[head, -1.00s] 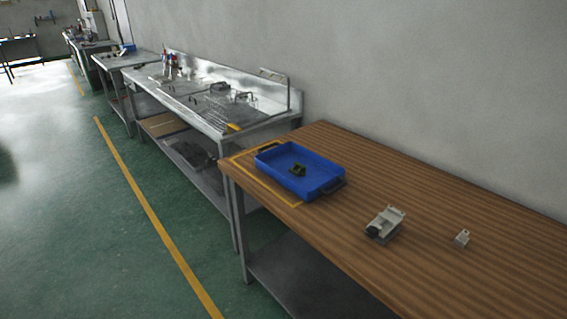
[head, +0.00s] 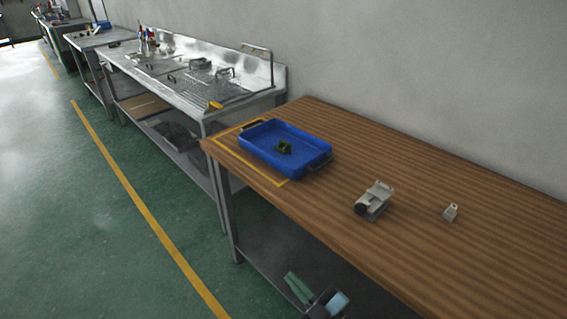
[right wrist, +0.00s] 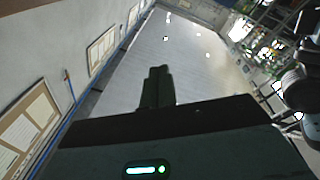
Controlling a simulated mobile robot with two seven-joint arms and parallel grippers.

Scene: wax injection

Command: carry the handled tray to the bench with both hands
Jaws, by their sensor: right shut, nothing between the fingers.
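The blue handled tray (head: 262,160) sits flat on the wooden bench top (head: 420,180), by a yellow outline (head: 222,145) near the left end. Dark handles show at its far left (head: 254,125) and near right (head: 321,164) ends. A small dark green part (head: 284,147) lies in it. My right gripper (head: 291,275) is at the bottom of the head view, below and in front of the tray, apart from it. Its fingers are together and empty; they also show in the right wrist view (right wrist: 158,70), pointing at no task object. My left gripper is out of view.
A grey clamp-like device (head: 374,200) and a small light block (head: 451,211) stand on the wood right of the tray. A metal sink table (head: 190,95) stands beyond, along the wall. The green floor (head: 80,220) at left is clear.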

